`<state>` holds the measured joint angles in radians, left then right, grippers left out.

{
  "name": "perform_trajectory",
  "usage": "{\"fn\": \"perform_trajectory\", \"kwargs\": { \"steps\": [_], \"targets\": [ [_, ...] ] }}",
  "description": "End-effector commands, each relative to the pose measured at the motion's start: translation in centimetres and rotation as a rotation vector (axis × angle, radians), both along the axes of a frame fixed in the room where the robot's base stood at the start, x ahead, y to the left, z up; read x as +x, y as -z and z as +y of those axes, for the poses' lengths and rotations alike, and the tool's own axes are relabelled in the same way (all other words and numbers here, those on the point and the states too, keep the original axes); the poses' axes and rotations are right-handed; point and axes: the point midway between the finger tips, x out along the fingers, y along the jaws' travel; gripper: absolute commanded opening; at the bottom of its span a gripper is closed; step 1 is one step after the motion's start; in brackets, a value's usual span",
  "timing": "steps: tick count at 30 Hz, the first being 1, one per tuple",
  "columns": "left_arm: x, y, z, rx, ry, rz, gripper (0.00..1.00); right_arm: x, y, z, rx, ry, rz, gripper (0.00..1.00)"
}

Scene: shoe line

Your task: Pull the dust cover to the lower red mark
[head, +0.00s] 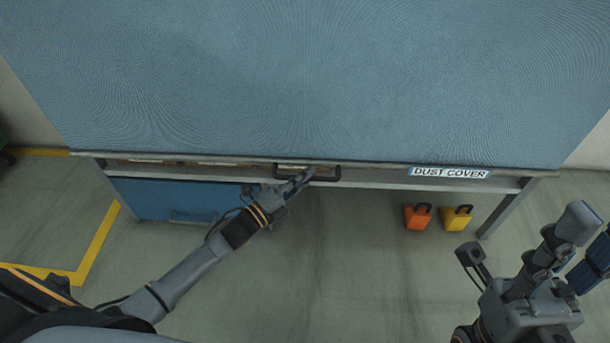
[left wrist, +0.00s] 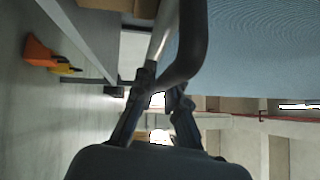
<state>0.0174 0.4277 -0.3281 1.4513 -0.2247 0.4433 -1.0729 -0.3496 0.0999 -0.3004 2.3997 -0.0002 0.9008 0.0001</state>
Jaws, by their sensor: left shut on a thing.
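The dust cover (head: 300,80) is a large blue textured sheet filling the upper part of the head view. Its bottom bar (head: 385,168) carries a white "DUST COVER" label (head: 449,173) and a dark handle (head: 328,175). My left gripper (head: 304,176) is shut on the handle, left of its middle. In the left wrist view, the handle (left wrist: 188,55) runs between the left gripper's fingers (left wrist: 157,98), with the blue cover (left wrist: 245,50) beside it. I cannot make out a red mark.
Behind and below the bar is a bench frame (head: 505,212) with a blue drawer cabinet (head: 180,198) at left. An orange block (head: 418,217) and a yellow block (head: 456,219) with dark handles stand at right. Yellow floor lines (head: 95,245) lie at left. The middle floor is clear.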

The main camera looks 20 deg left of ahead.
Motion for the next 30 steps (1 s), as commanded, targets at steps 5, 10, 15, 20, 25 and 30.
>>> {"fn": "perform_trajectory", "kwargs": {
  "steps": [5,10,15,20,25,30],
  "targets": [
    [-0.05,0.48,0.02,0.001,0.0,0.003,0.0,0.01,0.23,0.01,0.0,0.0,0.001,0.36],
    [-0.05,0.47,0.03,0.001,0.0,0.003,0.0,0.01,0.22,0.02,0.0,0.0,0.001,0.36],
    [-0.05,0.45,0.03,0.001,0.0,0.003,0.0,0.02,0.21,0.01,0.0,0.0,0.001,0.36],
    [-0.04,0.39,0.03,0.001,0.0,0.002,0.36,0.02,0.21,0.01,0.0,0.0,0.001,0.36],
    [-0.02,0.33,0.03,0.0,0.0,0.001,0.36,0.01,0.21,0.0,0.0,0.0,0.001,0.36],
    [-0.45,0.42,0.3,0.0,0.0,0.001,0.36,0.0,0.2,-0.05,0.0,0.001,0.001,0.36]
  ]
}}
